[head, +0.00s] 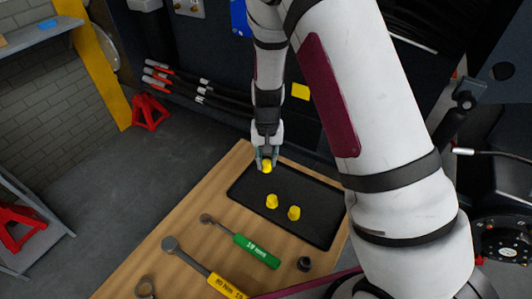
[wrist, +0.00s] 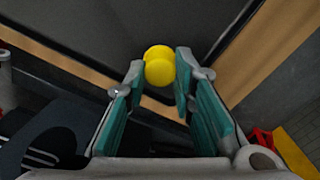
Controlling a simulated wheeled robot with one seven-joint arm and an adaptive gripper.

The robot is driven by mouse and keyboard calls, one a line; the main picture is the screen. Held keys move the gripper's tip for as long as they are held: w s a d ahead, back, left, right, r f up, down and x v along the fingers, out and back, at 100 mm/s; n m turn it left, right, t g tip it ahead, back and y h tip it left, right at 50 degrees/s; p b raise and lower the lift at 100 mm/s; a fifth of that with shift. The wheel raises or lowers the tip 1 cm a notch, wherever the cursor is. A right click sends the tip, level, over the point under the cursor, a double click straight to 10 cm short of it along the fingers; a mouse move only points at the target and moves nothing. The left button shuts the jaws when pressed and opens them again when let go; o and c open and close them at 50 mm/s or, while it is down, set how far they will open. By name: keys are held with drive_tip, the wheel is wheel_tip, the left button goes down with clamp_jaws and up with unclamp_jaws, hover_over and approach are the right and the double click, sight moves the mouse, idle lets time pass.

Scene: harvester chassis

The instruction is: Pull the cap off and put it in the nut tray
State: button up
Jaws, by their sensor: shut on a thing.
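A yellow cap (head: 267,167) is between the fingertips of my gripper (head: 266,158), over the far-left part of the black nut tray (head: 315,230). In the wrist view the cap (wrist: 159,66) sits between the teal finger pads of my gripper (wrist: 159,84), which is shut on it. The dark tray (wrist: 100,30) shows behind the cap there. I cannot tell whether the cap touches the tray floor. Two more yellow caps, one (head: 272,201) and another (head: 294,213), rest in the tray.
The tray lies on a wooden bench top (head: 190,225). A green-handled wrench (head: 256,251), a yellow-handled wrench (head: 225,286) and a small dark socket (head: 304,264) lie nearer. Red-ended hoses (head: 170,80) and a red stand (head: 150,112) are beyond the bench.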

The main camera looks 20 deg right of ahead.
drive_tip(key=shift+f+b, duration=0.85)
drive_tip(key=shift+f, duration=1.3)
drive_tip(key=o, duration=0.9)
drive_tip(key=shift+r, duration=0.1)
wheel_tip(320, 180, up, 12)
drive_tip(key=shift+f, duration=0.1)
